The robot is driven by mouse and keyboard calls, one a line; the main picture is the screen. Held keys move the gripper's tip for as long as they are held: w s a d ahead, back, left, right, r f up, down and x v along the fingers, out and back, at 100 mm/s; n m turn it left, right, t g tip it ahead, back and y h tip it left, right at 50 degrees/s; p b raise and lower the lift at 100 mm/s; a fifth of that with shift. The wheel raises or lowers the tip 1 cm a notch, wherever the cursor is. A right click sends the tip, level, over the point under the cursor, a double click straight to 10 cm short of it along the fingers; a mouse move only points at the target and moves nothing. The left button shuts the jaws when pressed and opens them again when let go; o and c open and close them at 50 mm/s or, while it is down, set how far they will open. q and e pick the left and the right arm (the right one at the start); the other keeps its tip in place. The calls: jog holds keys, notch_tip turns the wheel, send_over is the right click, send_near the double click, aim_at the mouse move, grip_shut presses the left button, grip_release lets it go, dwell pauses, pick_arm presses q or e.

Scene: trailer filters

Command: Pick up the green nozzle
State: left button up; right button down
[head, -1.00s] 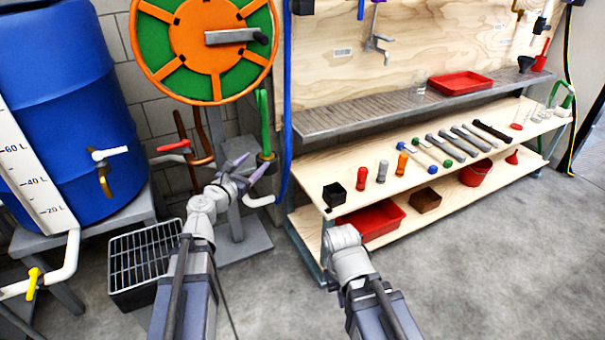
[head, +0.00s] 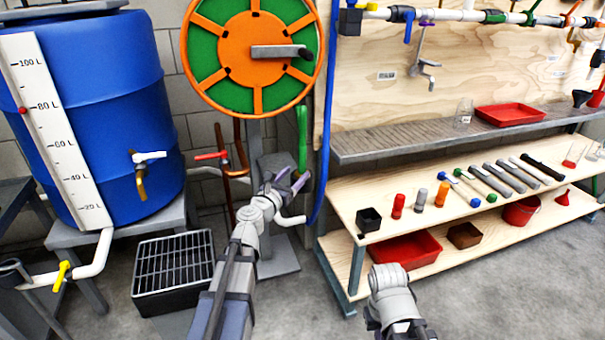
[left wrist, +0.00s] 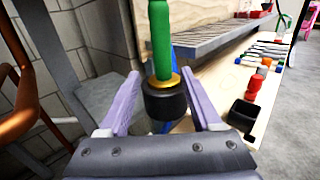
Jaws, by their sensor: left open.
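The green nozzle (head: 302,135) hangs upright below the hose reel in the head view, right of its post. In the left wrist view the nozzle (left wrist: 161,40) has a green upper length, a brass ring and a thick black lower part. My left gripper (head: 290,184) is open, its purple fingers beside the nozzle's lower end. In the left wrist view my left gripper (left wrist: 162,78) has one finger on each side of the black part, with visible gaps. In the head view the gripper hides the nozzle's lower part. My right gripper is not in view; only the right arm shows.
The orange and green hose reel (head: 255,48) is above. A blue barrel (head: 130,70) stands left, with a black grated crate (head: 175,268) on the floor. A wooden shelf unit (head: 345,190) with tools, cups and red bins is right. A blue hose (head: 326,120) hangs close to the nozzle.

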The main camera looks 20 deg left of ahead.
aim_at(300, 170)
pick_arm(q)
jog(key=w, duration=0.2)
jog(key=w+d, duration=0.1)
jog(key=w, duration=0.1)
jog(key=shift+w+d, duration=0.15)
jog(key=shift+w, duration=0.1)
jog(key=shift+s, duration=0.1)
jog(key=shift+c, duration=0.2)
grip_shut()
dwell(0.8)
